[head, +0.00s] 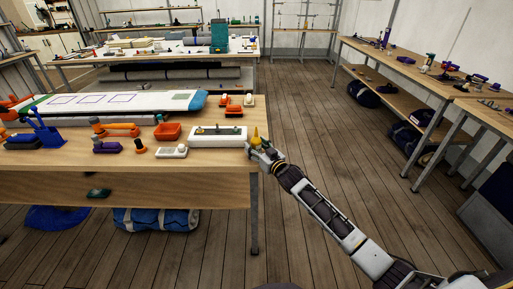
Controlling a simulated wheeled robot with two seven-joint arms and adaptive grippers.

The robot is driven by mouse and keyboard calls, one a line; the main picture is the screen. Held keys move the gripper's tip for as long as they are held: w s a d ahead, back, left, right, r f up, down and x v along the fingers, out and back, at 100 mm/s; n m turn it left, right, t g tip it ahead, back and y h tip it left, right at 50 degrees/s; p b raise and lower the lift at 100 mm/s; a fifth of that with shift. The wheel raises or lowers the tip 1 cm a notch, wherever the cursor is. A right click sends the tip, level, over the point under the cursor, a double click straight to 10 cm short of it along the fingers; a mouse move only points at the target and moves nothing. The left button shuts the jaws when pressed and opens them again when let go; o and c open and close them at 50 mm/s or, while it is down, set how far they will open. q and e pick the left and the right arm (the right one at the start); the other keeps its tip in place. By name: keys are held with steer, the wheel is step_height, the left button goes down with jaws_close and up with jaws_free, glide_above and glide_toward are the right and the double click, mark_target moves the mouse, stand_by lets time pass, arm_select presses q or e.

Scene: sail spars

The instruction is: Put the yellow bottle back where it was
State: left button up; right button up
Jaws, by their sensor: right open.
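The yellow bottle (256,136) stands upright at the right end of the near wooden table (205,166), just right of a white tray (218,141). My right gripper (257,149) is at the bottle's near side, by the table's corner. Its jaws are open. The gripper hides the bottle's lower part, so I cannot tell whether the fingers touch it or sit around it. My left gripper is out of view.
A white power strip or small device (171,152), an orange bin (167,131) and orange blocks (235,106) are on the near table. A long white board (115,102) lies behind them. Open floor (320,130) separates this table from the right workbench (400,66).

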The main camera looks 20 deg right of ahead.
mark_target(259, 148)
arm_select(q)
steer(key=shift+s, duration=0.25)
arm_select(e)
steer(key=shift+r, duration=0.1)
steer(key=shift+s+d, duration=0.1)
steer(key=shift+s, duration=0.3)
steer(key=shift+v, duration=3.25)
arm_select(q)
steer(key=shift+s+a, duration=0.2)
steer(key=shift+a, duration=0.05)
arm_select(e)
steer(key=shift+v, duration=2.35)
steer(key=shift+r, duration=0.1)
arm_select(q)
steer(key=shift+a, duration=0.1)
